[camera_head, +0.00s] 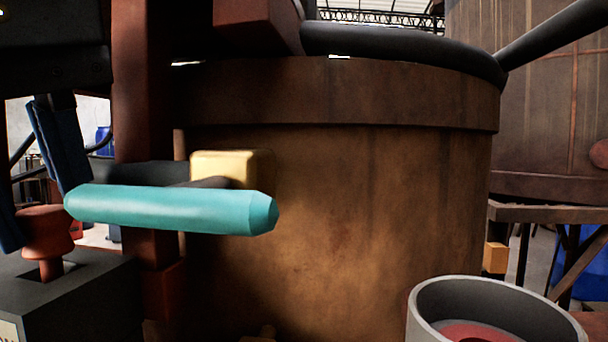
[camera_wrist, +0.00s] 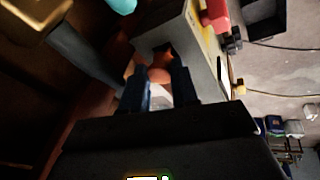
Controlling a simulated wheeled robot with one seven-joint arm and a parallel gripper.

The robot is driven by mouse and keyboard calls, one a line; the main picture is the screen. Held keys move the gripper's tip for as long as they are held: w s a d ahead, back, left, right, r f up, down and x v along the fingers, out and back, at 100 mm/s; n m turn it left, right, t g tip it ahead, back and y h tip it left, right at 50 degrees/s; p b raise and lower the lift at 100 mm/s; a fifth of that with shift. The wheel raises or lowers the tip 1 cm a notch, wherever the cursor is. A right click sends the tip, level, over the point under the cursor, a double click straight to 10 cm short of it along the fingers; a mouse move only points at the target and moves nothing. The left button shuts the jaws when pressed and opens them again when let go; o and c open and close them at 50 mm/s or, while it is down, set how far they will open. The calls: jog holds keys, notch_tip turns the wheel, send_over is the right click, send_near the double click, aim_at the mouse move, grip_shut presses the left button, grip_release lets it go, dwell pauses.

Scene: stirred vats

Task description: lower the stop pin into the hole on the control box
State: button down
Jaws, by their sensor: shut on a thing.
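The stop pin (camera_head: 48,228) is orange-red, with a wide head and a thinner stem, and is upright at the lower left of the head view. My gripper (camera_head: 42,205) is shut on its head with blue fingers from above. The grey control box (camera_head: 95,295) is below it. The stem's lower end is at the dark hole (camera_head: 30,268) in the box top; how deep it reaches is unclear. In the wrist view the pin (camera_wrist: 157,70) shows between my fingertips (camera_wrist: 163,76), over the control box (camera_wrist: 200,60) and partly hidden.
A teal-handled lever (camera_head: 170,208) sticks out close to the right of my gripper, before a big rusty vat (camera_head: 370,210). A grey bucket (camera_head: 425,310) is at lower right. A red part (camera_wrist: 215,15) sits on the box's yellow side in the wrist view.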

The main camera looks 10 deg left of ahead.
jog(key=shift+f+b, duration=0.4)
jog(key=shift+f, duration=0.15)
jog(key=c, duration=0.8)
grip_release()
jog(key=shift+r, duration=0.1)
jog(key=v, duration=0.7)
jog(key=shift+s+r, duration=0.2)
jog(key=shift+r, duration=0.1)
